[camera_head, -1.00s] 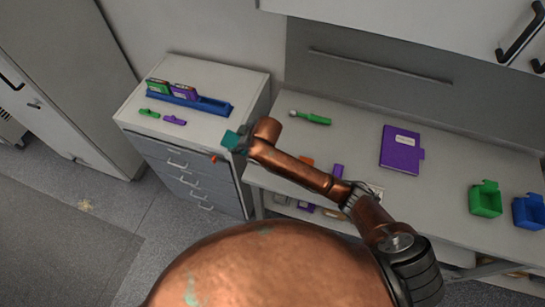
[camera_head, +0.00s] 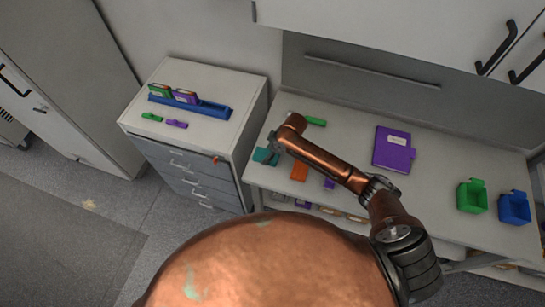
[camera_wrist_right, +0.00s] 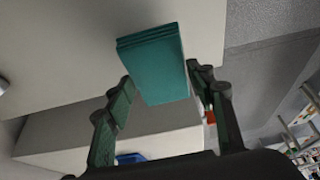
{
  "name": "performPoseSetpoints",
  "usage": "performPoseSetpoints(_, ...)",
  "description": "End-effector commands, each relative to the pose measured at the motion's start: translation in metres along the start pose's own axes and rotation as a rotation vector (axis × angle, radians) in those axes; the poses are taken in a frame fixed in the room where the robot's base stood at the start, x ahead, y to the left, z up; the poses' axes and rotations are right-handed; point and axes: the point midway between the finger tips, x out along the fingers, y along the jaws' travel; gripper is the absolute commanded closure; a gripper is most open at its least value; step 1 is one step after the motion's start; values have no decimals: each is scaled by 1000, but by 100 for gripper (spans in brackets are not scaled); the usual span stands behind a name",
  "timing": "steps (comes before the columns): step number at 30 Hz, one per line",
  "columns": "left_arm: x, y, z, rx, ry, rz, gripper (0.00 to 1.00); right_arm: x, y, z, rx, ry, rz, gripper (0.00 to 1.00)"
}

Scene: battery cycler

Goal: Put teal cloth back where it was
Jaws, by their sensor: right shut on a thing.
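The teal cloth (camera_head: 265,156) is a folded block with layered edges. In the right wrist view the cloth (camera_wrist_right: 160,68) sits between my fingertips. My right gripper (camera_head: 274,149) is shut on it. The gripper and cloth are over the left end of the workbench (camera_head: 445,165) in the head view; whether the cloth touches the top cannot be told. The right gripper also shows in the wrist view (camera_wrist_right: 158,84). My left gripper is not in view.
A drawer cabinet (camera_head: 190,165) stands left of the bench, with a blue rack (camera_head: 210,109) and small green and purple pieces. The bench bears an orange item (camera_head: 299,172), a purple notebook (camera_head: 393,148), a green bin (camera_head: 472,196) and a blue bin (camera_head: 514,208).

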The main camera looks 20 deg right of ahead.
Motion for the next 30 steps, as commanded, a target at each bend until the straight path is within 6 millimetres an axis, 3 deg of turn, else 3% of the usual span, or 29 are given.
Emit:
performPoseSetpoints(9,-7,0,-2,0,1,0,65,16,11,27,3,-2,1,69)
performPoseSetpoints(15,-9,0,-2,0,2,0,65,40,10,34,2,1,0,69)
performPoseSetpoints(22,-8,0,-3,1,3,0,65,44,10,36,0,0,0,69)
performPoseSetpoints(23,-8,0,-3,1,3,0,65,44,10,36,0,0,-1,49)
performPoseSetpoints(30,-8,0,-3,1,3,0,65,43,10,36,0,0,0,33)
